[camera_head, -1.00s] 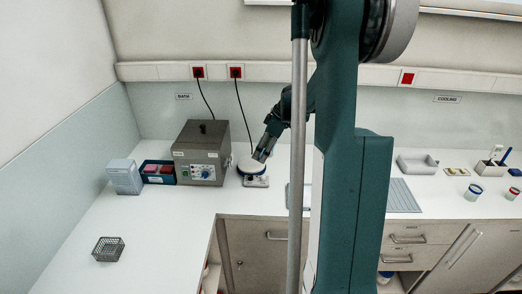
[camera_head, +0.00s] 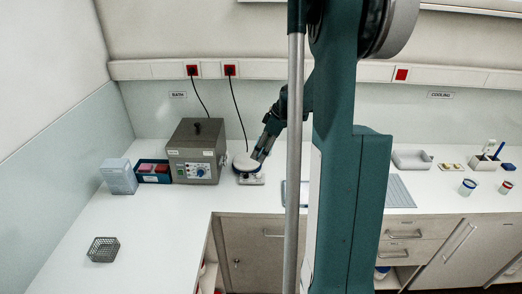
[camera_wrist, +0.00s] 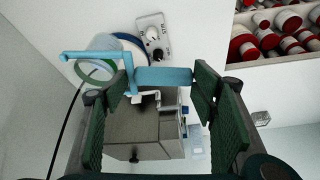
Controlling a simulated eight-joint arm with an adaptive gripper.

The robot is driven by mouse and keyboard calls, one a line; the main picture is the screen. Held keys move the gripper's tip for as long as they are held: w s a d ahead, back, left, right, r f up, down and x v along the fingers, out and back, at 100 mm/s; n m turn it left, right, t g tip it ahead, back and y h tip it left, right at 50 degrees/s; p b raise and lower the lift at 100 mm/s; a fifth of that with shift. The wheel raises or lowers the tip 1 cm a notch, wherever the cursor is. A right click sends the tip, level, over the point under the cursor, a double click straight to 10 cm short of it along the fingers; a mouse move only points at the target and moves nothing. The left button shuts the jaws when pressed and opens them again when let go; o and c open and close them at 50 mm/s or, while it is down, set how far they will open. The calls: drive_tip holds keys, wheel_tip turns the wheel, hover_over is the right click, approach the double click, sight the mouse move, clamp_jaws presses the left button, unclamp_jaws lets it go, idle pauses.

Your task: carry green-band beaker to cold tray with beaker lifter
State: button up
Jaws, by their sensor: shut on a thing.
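The light blue beaker lifter (camera_wrist: 165,77) is held between the finger pads of my gripper (camera_wrist: 160,82) in the wrist view. Its thin arm reaches left to the beaker with a green band (camera_wrist: 95,71), at the upper left. The lifter's arm overlaps the beaker in the picture. I cannot tell whether the beaker rests on the plate or hangs clear. In the head view my gripper (camera_head: 262,150) is low at the hotplate, and the lifter and beaker cannot be made out. The grey cold tray (camera_head: 412,167) lies at the right, under the COOLING sign.
The white-topped hotplate (camera_head: 247,164) stands right of the grey bath box (camera_head: 196,152). A blue rack (camera_head: 153,172) and a wire basket (camera_head: 104,250) are at the left. Small cups (camera_head: 467,187) stand right of the cold tray.

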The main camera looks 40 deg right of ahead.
drive_tip(key=shift+s+d+f+b, duration=0.1)
drive_tip(key=shift+s+b, duration=0.05)
drive_tip(key=shift+s, duration=0.7)
drive_tip(key=shift+s+d+f+b, duration=0.1)
drive_tip(key=shift+s+d, duration=0.05)
drive_tip(key=shift+s, duration=0.65)
drive_tip(key=shift+s+d+f+b, duration=0.1)
drive_tip(key=shift+s+b, duration=0.05)
drive_tip(key=shift+s, duration=0.9)
drive_tip(key=shift+s+d+f+b, duration=0.1)
drive_tip(key=shift+s+d+b, duration=0.05)
drive_tip(key=shift+s, duration=0.65)
drive_tip(key=shift+s+d+f+b, duration=0.1)
drive_tip(key=shift+s+d+f, duration=0.05)
drive_tip(key=shift+s, duration=0.7)
drive_tip(key=shift+s+d+f+b, duration=0.1)
drive_tip(key=shift+s+d+b, duration=0.05)
drive_tip(key=shift+s, duration=0.9)
drive_tip(key=shift+s+d+f+b, duration=0.1)
drive_tip(key=shift+s+d+b, duration=0.05)
drive_tip(key=shift+s, duration=0.65)
drive_tip(key=shift+s+d+f+b, duration=0.1)
drive_tip(key=shift+s+f, duration=0.05)
drive_tip(key=shift+s, duration=0.7)
drive_tip(key=shift+s+d+f+b, duration=0.1)
drive_tip(key=shift+s+d+b, duration=0.05)
drive_tip(key=shift+s, duration=0.75)
